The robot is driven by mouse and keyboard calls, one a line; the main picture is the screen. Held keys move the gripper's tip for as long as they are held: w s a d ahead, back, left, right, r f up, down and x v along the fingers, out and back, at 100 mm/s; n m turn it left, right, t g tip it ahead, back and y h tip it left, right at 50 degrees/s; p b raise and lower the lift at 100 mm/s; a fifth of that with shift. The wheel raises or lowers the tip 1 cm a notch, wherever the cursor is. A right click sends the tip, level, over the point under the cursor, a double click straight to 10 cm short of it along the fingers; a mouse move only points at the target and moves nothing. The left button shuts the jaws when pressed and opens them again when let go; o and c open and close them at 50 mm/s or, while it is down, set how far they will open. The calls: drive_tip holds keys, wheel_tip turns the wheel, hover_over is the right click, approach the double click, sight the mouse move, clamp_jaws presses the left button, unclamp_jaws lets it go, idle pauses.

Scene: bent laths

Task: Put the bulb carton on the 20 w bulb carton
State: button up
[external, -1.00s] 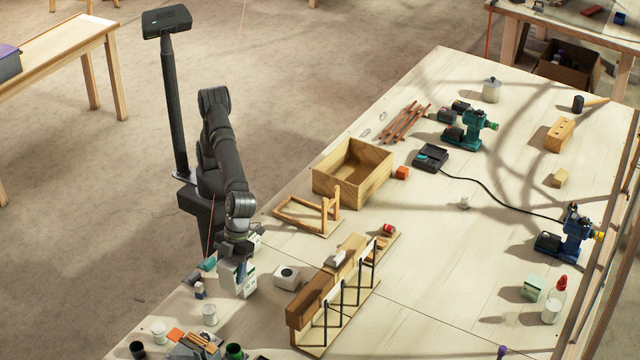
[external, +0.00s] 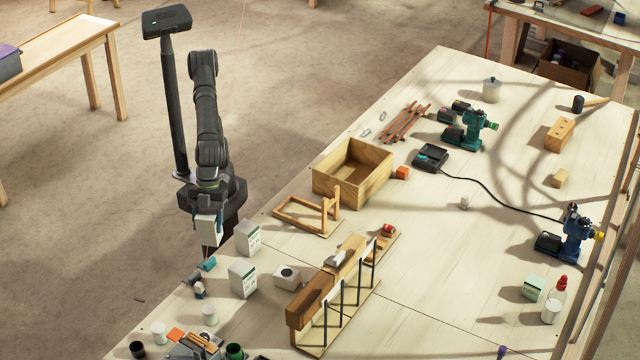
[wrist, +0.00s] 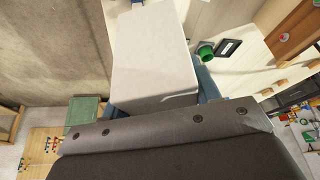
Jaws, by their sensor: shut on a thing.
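My gripper (external: 208,222) is shut on a white carton (external: 208,232), held up near my base at the table's left edge. In the wrist view the held carton (wrist: 150,55) shows as a plain pale box between blue fingers. Two similar white cartons with green and dark print stand on the table to its right: a farther one (external: 247,238) and a nearer one (external: 242,280). The print is too small to read, so I cannot tell which is the 20 w one. The held carton is apart from both.
A white box with a round dark spot (external: 287,276) and a wooden lath stand (external: 335,310) are right of the cartons. A teal cylinder (external: 207,264), small bottle (external: 199,290) and white jar (external: 209,314) stand nearby. An open wooden box (external: 345,195) is farther back.

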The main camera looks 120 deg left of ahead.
drive_tip(key=shift+w+a+f, duration=0.45)
drive_tip(key=shift+w+f, duration=0.95)
drive_tip(key=shift+f, duration=0.15)
drive_tip(key=shift+w+a+f, duration=0.45)
drive_tip(key=shift+w+f, duration=1)
drive_tip(key=shift+f, duration=0.15)
drive_tip(key=shift+w+a+f, duration=0.45)
drive_tip(key=shift+w+f, duration=0.95)
drive_tip(key=shift+f, duration=0.15)
drive_tip(key=o, duration=1)
drive_tip(key=shift+f, duration=0.15)
drive_tip(key=shift+c, duration=0.2)
drive_tip(key=shift+o, duration=0.2)
drive_tip(key=shift+r, duration=0.5)
drive_tip(key=v, duration=1.1)
drive_tip(key=shift+r, duration=0.2)
